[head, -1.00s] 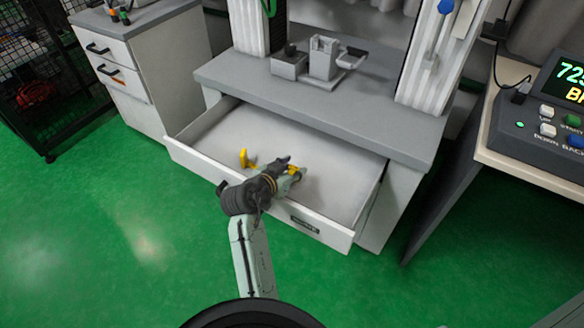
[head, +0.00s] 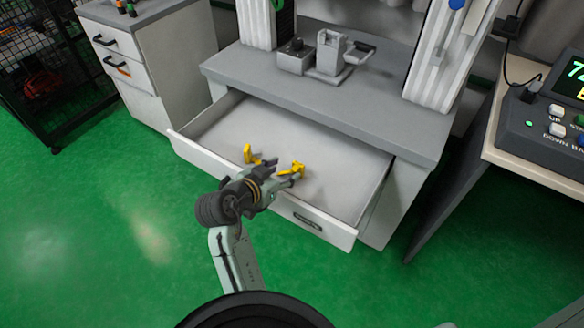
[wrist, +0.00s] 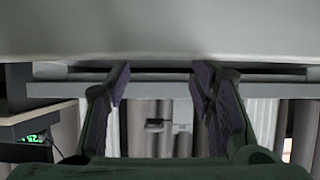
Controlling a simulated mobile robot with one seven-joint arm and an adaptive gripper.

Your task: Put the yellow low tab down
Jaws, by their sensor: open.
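Two yellow pieces lie in the open drawer (head: 335,165) in the head view. One yellow piece (head: 248,154) is at the left, and the other yellow piece (head: 293,168) is to its right, beside my gripper's fingers. I cannot tell which one is the low tab. My gripper (head: 281,171) is open over the drawer's front part, its fingers pointing inward. In the wrist view my gripper (wrist: 162,78) has its two fingers well apart with nothing between them, and no yellow piece shows there.
A grey worktop (head: 330,110) with a metal fixture (head: 329,55) overhangs the back of the drawer. White columns rise from the worktop. A control console (head: 555,130) stands on a table at the right. A drawer cabinet (head: 150,55) is at the left. The drawer's right side is clear.

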